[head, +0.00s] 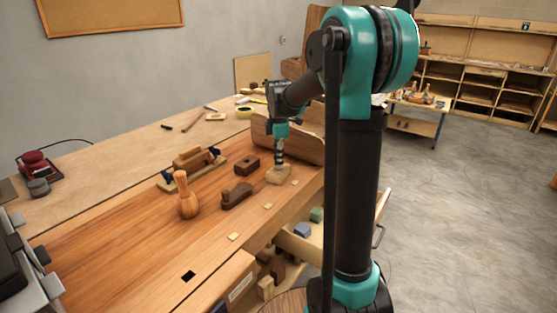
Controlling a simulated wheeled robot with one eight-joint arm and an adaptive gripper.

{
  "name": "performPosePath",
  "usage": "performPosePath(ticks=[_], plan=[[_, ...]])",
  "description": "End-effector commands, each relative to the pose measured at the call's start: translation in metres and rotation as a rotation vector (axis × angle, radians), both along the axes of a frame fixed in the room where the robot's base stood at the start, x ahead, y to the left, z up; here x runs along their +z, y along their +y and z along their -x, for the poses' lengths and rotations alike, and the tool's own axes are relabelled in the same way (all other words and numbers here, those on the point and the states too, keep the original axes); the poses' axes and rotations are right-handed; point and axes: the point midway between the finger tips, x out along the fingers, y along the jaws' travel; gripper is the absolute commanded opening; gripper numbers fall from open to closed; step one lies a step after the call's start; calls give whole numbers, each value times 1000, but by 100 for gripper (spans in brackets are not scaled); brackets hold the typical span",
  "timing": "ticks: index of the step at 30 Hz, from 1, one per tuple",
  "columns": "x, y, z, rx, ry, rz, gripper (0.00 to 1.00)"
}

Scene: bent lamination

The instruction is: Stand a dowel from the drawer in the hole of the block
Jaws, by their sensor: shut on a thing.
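My gripper (279,160) points straight down over the far right part of the workbench. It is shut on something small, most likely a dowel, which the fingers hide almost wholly. Right below the fingertips a pale wooden block (278,175) lies on the bench top. I cannot make out its hole, or whether the held thing is in it or above it. The open drawer (328,252) sticks out of the bench's right side, with a blue piece (302,230) and a green piece (316,214) at it. My arm hides part of the drawer.
A dark brown block (247,164) lies just left of my gripper. A dark wooden plane (236,195), a mallet (186,196) and a larger plane (196,160) stand further left. A curved wooden piece (301,147) stands behind the gripper. The bench's front left is mostly clear.

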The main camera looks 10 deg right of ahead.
Motion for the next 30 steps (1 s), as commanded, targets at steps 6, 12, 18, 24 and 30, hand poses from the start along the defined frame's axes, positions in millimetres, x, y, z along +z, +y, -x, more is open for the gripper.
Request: performPosePath(ticks=[6,12,18,24,30], plan=[[-2,0,0,0,0,0,3],[-2,0,0,0,0,0,20],[-2,0,0,0,0,0,38],[-2,0,0,0,0,0,43],[-2,0,0,0,0,0,55]])
